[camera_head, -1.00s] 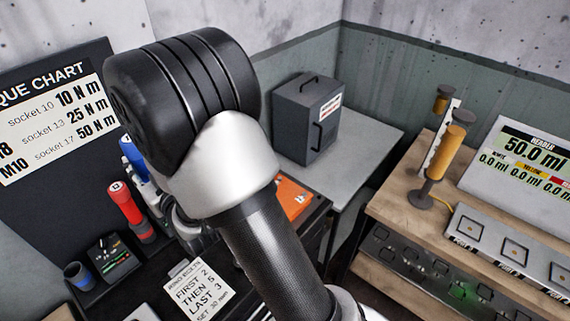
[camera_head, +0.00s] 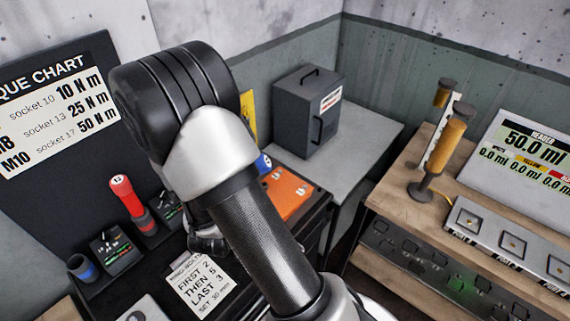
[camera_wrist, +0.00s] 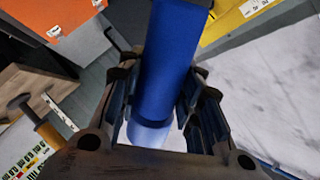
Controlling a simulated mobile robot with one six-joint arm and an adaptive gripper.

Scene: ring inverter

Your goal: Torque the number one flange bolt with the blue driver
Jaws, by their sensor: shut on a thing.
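The blue driver (camera_wrist: 172,60) stands between the fingers of my gripper (camera_wrist: 164,92) in the wrist view, and the gripper is shut on it. In the head view only the driver's blue top (camera_head: 264,162) shows, just right of my arm. My arm hides most of the gripper and the rest of the driver there. I cannot make out the number one flange bolt in either view.
A red driver (camera_head: 127,195) stands in the dark bench rack beside a small display unit (camera_head: 112,250). An instruction card (camera_head: 198,284) lies in front. An orange panel (camera_head: 291,197) is right of my arm. A grey cabinet (camera_head: 306,112) stands behind on a light table.

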